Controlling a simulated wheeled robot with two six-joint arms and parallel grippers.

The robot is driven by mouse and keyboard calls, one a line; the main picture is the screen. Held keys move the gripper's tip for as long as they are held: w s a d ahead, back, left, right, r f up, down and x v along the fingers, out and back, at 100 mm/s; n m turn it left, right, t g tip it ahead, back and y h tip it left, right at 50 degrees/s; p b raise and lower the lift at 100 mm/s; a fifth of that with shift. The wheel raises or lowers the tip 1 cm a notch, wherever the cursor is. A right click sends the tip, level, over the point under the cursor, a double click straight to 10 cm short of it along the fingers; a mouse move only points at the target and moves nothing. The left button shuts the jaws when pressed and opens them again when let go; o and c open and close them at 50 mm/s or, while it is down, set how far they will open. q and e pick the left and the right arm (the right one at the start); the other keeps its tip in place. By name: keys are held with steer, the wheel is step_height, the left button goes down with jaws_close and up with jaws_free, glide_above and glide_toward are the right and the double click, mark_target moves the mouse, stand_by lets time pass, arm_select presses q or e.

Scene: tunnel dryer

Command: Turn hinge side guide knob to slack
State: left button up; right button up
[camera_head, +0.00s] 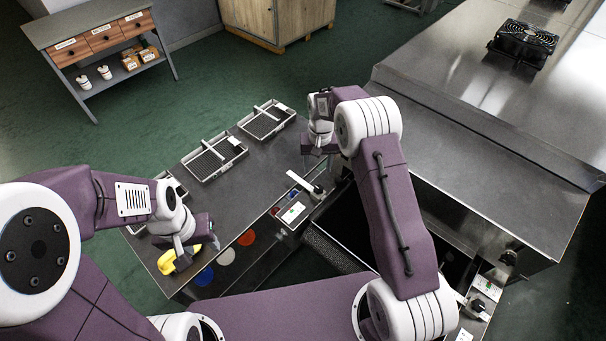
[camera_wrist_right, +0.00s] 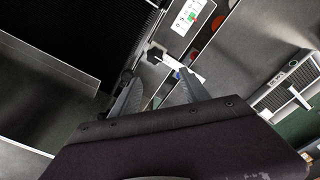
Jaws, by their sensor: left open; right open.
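A dark knob (camera_head: 318,190) with a pale pointer sits at the table's inner edge; it also shows in the right wrist view (camera_wrist_right: 155,54), just beyond the fingertips. A second dark knob (camera_head: 478,304) is at the lower right; I cannot read which one is the hinge side. My right gripper (camera_head: 318,164) is close above the first knob, fingers open and pointing toward it; its open fingers show in the right wrist view (camera_wrist_right: 159,82). Contact is not visible. My left gripper (camera_head: 187,252) is open over the table's near left, close to a yellow object (camera_head: 170,263).
A label plate with a green mark (camera_head: 293,212) lies beside the first knob. Framed mesh trays (camera_head: 216,157) lie on the grey table (camera_head: 262,172). The dark conveyor opening (camera_head: 345,225) and steel dryer housing (camera_head: 440,70) are on the right.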

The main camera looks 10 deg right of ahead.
mark_target(319, 188)
steer(key=f, duration=0.3)
steer(key=s+f+p, duration=0.1)
steer(key=f, duration=0.1)
steer(key=f+p, duration=0.1)
steer(key=f, duration=0.2)
steer(key=shift+s+d+f, duration=0.3)
steer(key=shift+f, duration=0.05)
steer(key=shift+s+f, duration=0.1)
steer(key=shift+f, duration=0.25)
arm_select(q)
steer(key=r, duration=0.1)
steer(key=s+r, duration=0.1)
steer(key=shift+d+r, duration=0.35)
arm_select(e)
jaws_close()
arm_select(q)
steer(key=shift+f, duration=0.1)
